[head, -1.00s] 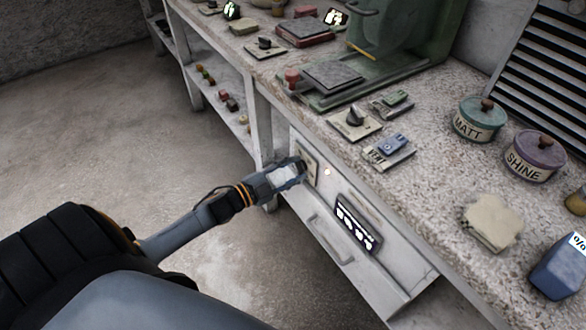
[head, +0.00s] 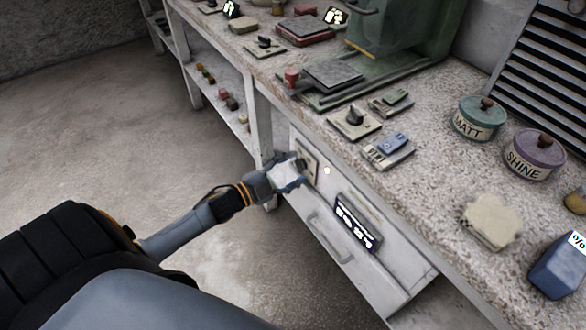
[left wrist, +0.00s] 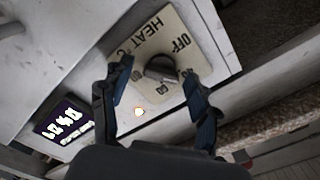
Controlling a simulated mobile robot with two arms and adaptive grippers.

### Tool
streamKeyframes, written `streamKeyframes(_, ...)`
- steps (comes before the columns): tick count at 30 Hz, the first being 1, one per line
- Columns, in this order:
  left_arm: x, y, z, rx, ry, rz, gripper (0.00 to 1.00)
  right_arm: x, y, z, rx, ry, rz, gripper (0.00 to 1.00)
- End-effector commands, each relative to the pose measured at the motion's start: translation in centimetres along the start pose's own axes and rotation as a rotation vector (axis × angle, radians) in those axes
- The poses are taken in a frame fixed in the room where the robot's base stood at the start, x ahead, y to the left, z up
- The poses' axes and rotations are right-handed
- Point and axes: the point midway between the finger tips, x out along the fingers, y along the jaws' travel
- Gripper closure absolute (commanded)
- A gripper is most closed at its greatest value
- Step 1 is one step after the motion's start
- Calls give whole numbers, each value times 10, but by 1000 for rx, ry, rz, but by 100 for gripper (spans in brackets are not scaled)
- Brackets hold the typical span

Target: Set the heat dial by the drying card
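The heat dial (left wrist: 160,68) is a dark round knob on a cream plate (left wrist: 150,38) marked "HEAT °C" and "OFF", with small numbers partly hidden. In the head view the plate (head: 310,162) is on the white cabinet front under the worktop. My left gripper (head: 298,167) is right at the dial. In the left wrist view its two fingers (left wrist: 156,82) stand apart on either side of the knob, with gaps visible. I cannot tell which mark the knob points to. I cannot pick out the drying card with certainty. My right gripper is not in view.
A dark display (head: 357,224) with white, unreadable characters is on the cabinet front, above a drawer handle (head: 330,240). A small light (head: 326,171) glows by the dial. The speckled worktop (head: 425,190) holds another dial (head: 354,122), pots marked MATT (head: 478,122) and SHINE (head: 533,158), and a green press (head: 405,35).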

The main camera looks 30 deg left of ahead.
Motion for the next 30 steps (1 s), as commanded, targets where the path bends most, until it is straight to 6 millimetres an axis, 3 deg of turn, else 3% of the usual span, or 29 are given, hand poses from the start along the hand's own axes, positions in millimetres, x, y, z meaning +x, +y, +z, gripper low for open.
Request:
streamKeyframes(8,-8,0,1,-1,-2,1,40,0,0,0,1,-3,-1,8)
streamKeyframes(21,-93,1,1,-1,-3,3,40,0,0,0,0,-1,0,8)
streamKeyframes(30,-120,0,0,0,-1,0,40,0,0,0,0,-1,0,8)
